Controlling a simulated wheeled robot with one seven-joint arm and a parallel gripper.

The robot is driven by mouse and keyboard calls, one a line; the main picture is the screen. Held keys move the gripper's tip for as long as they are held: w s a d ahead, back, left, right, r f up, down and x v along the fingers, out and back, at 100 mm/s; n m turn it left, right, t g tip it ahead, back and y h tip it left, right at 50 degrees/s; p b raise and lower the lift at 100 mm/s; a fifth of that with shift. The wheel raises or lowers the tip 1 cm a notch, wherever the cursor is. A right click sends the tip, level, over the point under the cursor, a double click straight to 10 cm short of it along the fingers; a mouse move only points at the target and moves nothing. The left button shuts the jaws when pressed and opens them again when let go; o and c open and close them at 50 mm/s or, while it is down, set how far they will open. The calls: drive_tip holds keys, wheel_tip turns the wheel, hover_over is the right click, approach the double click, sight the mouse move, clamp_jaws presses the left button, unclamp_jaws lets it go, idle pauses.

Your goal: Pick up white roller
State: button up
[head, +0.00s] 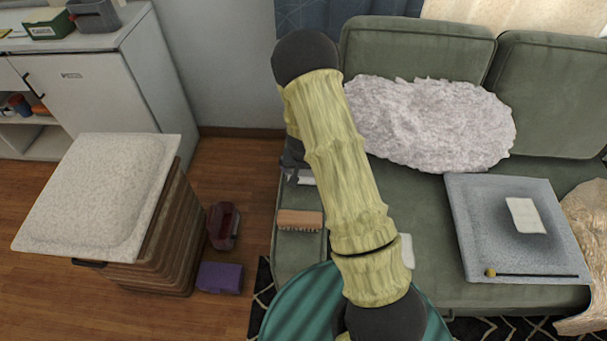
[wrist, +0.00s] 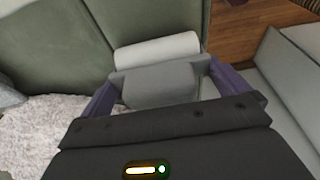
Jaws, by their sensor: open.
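The white roller (wrist: 157,50) shows in the wrist view as a pale cylinder on the green sofa, just beyond the fingertips. My gripper (wrist: 160,73) is open, its two purple fingers spread with grey tips, and the roller lies across the front of the gap. A grey shape (wrist: 160,88) fills the space between the fingers; I cannot tell what it is. In the head view my gripper (head: 292,155) is a dark shape mostly behind my arm, over the left side of the sofa. A small white patch (head: 304,179) shows below it, perhaps part of the roller.
A wooden brush (head: 299,220) lies on the sofa's left edge. A fluffy pale cushion (head: 435,120) and a grey cushion (head: 480,235) occupy the seat to the right. A cushion-topped wooden stool (head: 100,195) stands left. A purple box (head: 220,277) and a dark red object (head: 222,225) are on the floor.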

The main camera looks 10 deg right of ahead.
drive_tip(key=shift+x, duration=0.9)
drive_tip(key=shift+a, duration=0.15)
drive_tip(key=shift+d, duration=0.2)
drive_tip(key=c, duration=0.8)
drive_tip(key=shift+o, duration=0.2)
wheel_tip(320, 180, up, 10)
drive_tip(key=shift+r+p, duration=0.1)
drive_tip(key=shift+p, duration=0.65)
